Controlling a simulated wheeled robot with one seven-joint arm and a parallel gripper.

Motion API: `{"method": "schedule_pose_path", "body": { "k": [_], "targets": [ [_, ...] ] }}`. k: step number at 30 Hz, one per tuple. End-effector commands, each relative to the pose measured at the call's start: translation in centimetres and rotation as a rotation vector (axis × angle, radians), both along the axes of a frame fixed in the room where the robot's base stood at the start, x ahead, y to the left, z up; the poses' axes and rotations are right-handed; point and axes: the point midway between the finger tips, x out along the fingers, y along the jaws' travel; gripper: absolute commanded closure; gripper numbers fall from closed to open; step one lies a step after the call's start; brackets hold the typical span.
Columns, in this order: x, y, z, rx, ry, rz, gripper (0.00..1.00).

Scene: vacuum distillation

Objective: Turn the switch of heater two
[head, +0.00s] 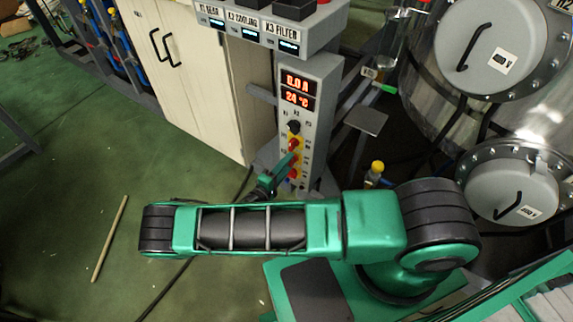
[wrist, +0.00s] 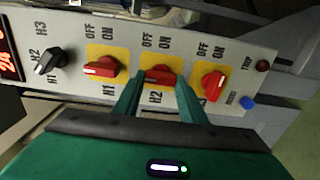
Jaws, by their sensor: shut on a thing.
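The heater-two switch is the red knob on a yellow plate marked H2 (wrist: 159,73), in the middle of the row in the wrist view. OFF and ON are printed above it. My gripper (wrist: 159,84) has its green fingers on both sides of this knob and is shut on it. The fingers hide part of the knob, and its exact setting is hard to tell. In the head view my gripper (head: 284,168) is at the face of the grey control panel (head: 319,115), and the H2 switch is largely hidden there.
The red H1 switch (wrist: 100,68) and red H3 switch (wrist: 213,83) flank H2 closely. A black selector knob (wrist: 48,60), a red lamp (wrist: 263,65) and a blue button (wrist: 248,102) share the panel. A cream cabinet (head: 195,75) stands left; steel vessels (head: 485,50) stand right.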

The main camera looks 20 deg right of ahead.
Motion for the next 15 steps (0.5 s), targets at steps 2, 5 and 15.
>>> {"method": "schedule_pose_path", "body": {
  "k": [2,5,15],
  "targets": [
    [0.19,0.42,-0.20,0.006,0.003,0.009,0.85],
    [0.16,0.42,-0.22,0.006,0.004,0.009,0.85],
    [0.08,0.28,-0.19,0.004,0.004,0.006,0.44]
  ]
}}
